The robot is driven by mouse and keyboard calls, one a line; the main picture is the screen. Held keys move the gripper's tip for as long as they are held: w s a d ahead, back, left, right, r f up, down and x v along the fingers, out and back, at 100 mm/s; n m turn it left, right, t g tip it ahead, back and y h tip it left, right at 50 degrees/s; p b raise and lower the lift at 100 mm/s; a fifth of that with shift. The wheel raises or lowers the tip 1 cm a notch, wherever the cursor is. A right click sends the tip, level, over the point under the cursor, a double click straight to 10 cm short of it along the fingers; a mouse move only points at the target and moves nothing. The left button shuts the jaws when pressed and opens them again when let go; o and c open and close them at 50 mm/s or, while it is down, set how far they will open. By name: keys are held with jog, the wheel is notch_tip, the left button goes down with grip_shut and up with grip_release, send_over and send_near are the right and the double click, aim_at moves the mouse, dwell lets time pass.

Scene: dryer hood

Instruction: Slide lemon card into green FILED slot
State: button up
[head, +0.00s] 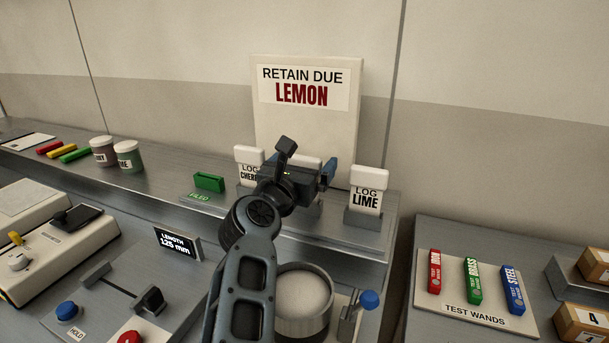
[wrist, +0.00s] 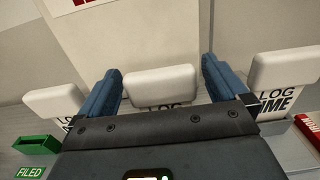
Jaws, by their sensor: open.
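Three white log cards stand in grey holders on the shelf. The left one reads LOG and a partly hidden CHERRY (head: 248,165); the right one reads LOG LIME (head: 367,188). The middle card (head: 309,163) is mostly hidden by my arm in the head view; its white top (wrist: 163,84) shows in the wrist view, its name hidden. My gripper (wrist: 165,82) is open, its blue fingers on either side of the middle card's top, with gaps visible. The green FILED slot (head: 209,182) is left of the cards and looks empty; it also shows in the wrist view (wrist: 38,145).
A sign (head: 304,120) reading RETAIN DUE LEMON stands behind the cards. Two labelled jars (head: 128,156) stand farther left. A round pot (head: 304,300) and blue-knobbed lever (head: 368,301) sit below the shelf. Test wands (head: 473,281) lie at right.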

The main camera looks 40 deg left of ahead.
jog(key=shift+c, duration=0.2)
jog(key=c, duration=0.9)
jog(key=shift+r, duration=0.1)
jog(key=shift+r, duration=0.3)
notch_tip(320, 180, up, 4)
jog(key=shift+f+p, duration=0.2)
jog(key=shift+p, duration=0.15)
jog(key=s+d+r, duration=0.1)
jog(key=d+r, duration=0.1)
jog(key=d, duration=0.1)
jog(key=s+d+r+p, duration=0.1)
jog(key=d+r, duration=0.1)
jog(key=d, duration=0.2)
jog(key=s+d+r+p, duration=0.1)
jog(key=s+d+r, duration=0.1)
jog(key=d, duration=0.2)
jog(key=shift+r, duration=0.3)
jog(key=shift+s, duration=0.1)
